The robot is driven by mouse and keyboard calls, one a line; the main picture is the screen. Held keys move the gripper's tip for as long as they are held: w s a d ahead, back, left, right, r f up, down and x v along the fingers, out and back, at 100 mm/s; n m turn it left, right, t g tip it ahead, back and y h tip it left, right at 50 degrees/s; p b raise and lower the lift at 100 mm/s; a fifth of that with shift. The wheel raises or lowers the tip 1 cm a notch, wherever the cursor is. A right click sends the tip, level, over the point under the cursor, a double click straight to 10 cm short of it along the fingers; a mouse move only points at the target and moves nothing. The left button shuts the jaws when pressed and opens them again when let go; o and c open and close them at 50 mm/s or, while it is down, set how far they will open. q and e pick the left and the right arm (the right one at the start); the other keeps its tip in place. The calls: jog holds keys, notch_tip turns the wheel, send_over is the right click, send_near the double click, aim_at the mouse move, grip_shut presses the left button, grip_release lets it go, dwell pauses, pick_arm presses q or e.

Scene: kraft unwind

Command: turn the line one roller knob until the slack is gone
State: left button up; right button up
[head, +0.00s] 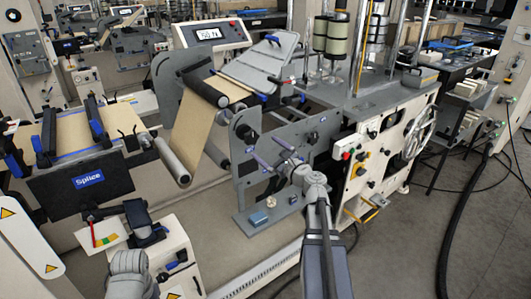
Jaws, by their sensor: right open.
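A grey side plate (243,150) stands right of the web. I cannot tell for sure which part is the line one roller knob. My right gripper (272,153) is open in front of the machine, its two purple-tipped fingers apart and pointing up-left beside the side plate. Nothing shows between them.
A tension display (208,34) appears to read 50 N. A splice table (82,182) stands at left. A control panel (354,168) with coloured buttons and a handwheel (419,128) are at right. Black cable (447,215) lies on the open floor at right.

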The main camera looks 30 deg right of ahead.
aim_at(253, 139)
jog(key=w, duration=0.6)
jog(key=w+a, duration=0.1)
jog(key=w, duration=0.2)
jog(key=shift+w, duration=0.3)
